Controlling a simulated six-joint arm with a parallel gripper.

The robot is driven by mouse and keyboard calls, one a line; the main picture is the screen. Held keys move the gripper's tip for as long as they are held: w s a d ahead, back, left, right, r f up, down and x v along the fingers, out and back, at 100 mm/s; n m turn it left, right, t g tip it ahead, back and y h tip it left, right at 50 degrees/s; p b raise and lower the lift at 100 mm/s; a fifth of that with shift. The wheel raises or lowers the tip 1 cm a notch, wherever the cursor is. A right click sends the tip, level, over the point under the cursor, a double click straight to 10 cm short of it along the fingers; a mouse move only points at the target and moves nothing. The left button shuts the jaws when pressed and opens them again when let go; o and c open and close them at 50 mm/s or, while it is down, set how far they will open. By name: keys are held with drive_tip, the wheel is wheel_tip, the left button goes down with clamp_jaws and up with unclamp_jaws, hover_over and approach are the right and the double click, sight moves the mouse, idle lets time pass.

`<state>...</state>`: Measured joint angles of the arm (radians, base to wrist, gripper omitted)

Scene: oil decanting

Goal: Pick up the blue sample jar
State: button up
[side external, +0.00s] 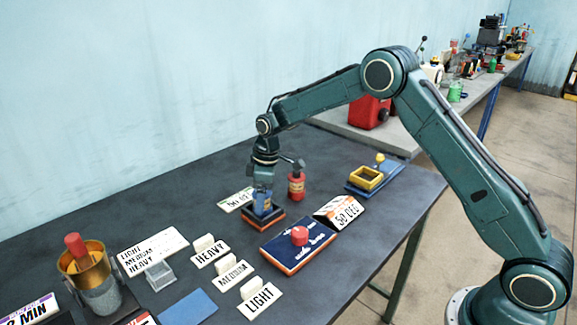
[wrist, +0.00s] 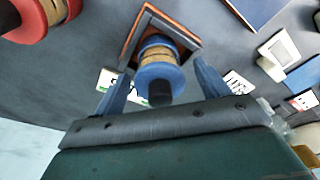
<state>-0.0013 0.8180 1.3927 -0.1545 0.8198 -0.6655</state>
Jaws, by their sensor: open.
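The blue sample jar (wrist: 158,82) has a blue cap with a black knob and a tan band. It stands on a dark square base with orange edges (wrist: 131,38), which also shows in the side view (side external: 263,222). My gripper (wrist: 161,70) is open, with one blue finger on each side of the jar. In the side view my gripper (side external: 262,196) points down over the base and hides most of the jar. I cannot tell whether the fingers touch it.
A red jar (side external: 296,187) stands close behind to the right. A dark blue box with a red button (side external: 299,238) and a "50 DEG" sign (side external: 342,212) are to the right. Label blocks, such as HEAVY (side external: 210,252), lie in front. A brass cup (side external: 88,272) stands at left.

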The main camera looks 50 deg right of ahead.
idle(0.5)
drive_tip(key=c, duration=1.3)
drive_tip(key=shift+o, duration=0.2)
drive_tip(key=shift+r, duration=0.1)
wheel_tip(320, 180, up, 20)
